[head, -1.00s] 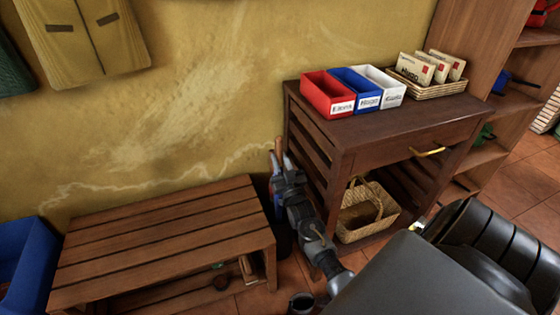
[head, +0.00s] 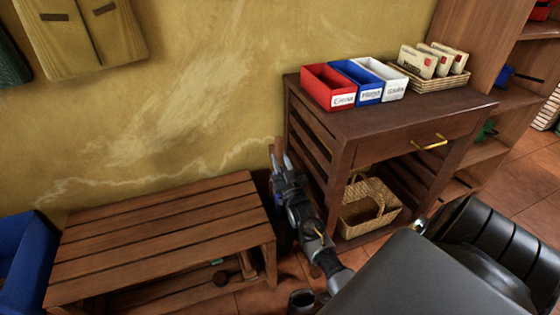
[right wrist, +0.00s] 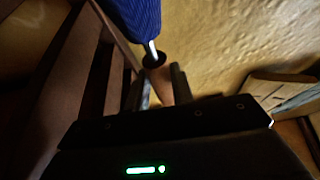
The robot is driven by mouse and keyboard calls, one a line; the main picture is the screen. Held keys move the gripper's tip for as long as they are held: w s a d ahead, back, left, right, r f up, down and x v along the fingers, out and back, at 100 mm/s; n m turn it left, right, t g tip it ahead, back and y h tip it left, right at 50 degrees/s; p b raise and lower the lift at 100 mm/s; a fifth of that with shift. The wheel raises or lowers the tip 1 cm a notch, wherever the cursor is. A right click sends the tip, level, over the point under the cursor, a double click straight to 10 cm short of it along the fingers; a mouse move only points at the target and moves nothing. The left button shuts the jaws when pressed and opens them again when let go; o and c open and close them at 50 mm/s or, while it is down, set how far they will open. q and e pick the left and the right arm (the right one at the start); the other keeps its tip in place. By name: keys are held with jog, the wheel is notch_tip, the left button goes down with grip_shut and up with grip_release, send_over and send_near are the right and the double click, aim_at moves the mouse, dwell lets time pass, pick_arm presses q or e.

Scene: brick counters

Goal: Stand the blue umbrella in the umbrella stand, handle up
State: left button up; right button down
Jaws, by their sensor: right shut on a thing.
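My right gripper (head: 281,164) is in the gap between the slatted bench and the dark wooden cabinet, close to the wall. It is shut on the brown handle of the blue umbrella (head: 278,147), whose top shows just beyond the fingers. In the right wrist view the handle (right wrist: 160,84) lies between the fingertips (right wrist: 161,90), and the blue canopy (right wrist: 135,18) extends from it past a short metal shaft. In the head view my arm hides most of the umbrella. I cannot make out the umbrella stand; the gap below my gripper is dark. My left gripper is not in view.
The slatted bench (head: 160,235) stands left of my arm, with small items under it. The cabinet (head: 400,120) on the right is close to my gripper and holds red, blue and white boxes on top and a basket (head: 368,208) below. A blue bin (head: 25,262) stands far left.

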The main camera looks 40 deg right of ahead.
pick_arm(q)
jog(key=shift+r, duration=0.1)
pick_arm(e)
jog(key=c, duration=1.1)
grip_release()
jog(key=shift+s+f, duration=0.15)
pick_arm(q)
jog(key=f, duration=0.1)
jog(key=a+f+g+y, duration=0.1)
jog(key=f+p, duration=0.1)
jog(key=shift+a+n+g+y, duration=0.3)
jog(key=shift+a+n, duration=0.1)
pick_arm(e)
jog(key=v, duration=1)
jog(key=shift+s+a, duration=0.15)
jog(key=shift+s, duration=0.05)
jog(key=shift+f, duration=0.1)
